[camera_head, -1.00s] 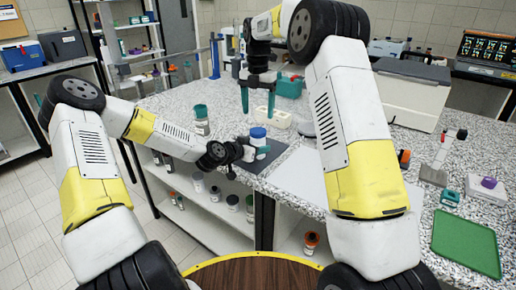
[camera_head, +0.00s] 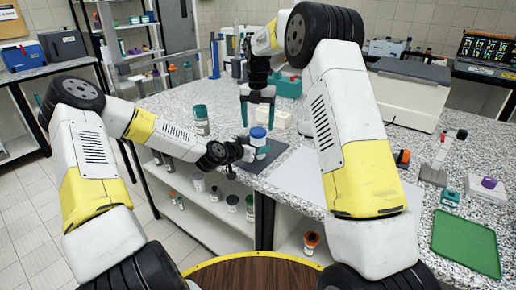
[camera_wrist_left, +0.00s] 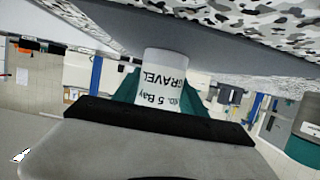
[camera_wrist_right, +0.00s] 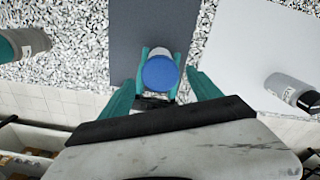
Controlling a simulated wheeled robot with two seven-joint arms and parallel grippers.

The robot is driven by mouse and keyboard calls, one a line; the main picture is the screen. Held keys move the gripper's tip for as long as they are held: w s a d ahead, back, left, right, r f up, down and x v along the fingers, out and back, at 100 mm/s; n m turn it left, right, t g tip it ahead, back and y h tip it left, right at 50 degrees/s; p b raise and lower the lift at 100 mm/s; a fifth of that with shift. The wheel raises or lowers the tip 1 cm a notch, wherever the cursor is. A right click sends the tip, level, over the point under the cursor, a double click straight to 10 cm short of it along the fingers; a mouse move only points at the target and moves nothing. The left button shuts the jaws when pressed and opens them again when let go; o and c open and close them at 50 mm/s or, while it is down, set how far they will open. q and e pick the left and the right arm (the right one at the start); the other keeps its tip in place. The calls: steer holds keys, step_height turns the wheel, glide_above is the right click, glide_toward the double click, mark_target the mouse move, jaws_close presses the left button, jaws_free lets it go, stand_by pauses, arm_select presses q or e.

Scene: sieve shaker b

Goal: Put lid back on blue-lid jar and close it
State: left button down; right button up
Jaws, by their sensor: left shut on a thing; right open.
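The blue-lid jar is a white jar (camera_head: 257,142) over the dark mat; the blue lid (camera_head: 258,132) sits on its top. I cannot tell whether the lid is tight. My left gripper (camera_head: 254,149) is shut around the jar's body from the side. In the left wrist view the jar (camera_wrist_left: 165,75) shows an upside-down GRAVEL label between the teal fingers, and its top is hidden. My right gripper (camera_head: 258,126) is open and points down just above the lid. In the right wrist view the lid (camera_wrist_right: 160,74) lies between its open fingers (camera_wrist_right: 161,80).
The dark mat (camera_head: 286,156) lies near the bench's front edge. A teal-lidded jar (camera_head: 201,117) stands to the left. A pale block (camera_head: 280,119) stands behind.

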mark_target(258, 130)
steer(key=shift+f, duration=1.55)
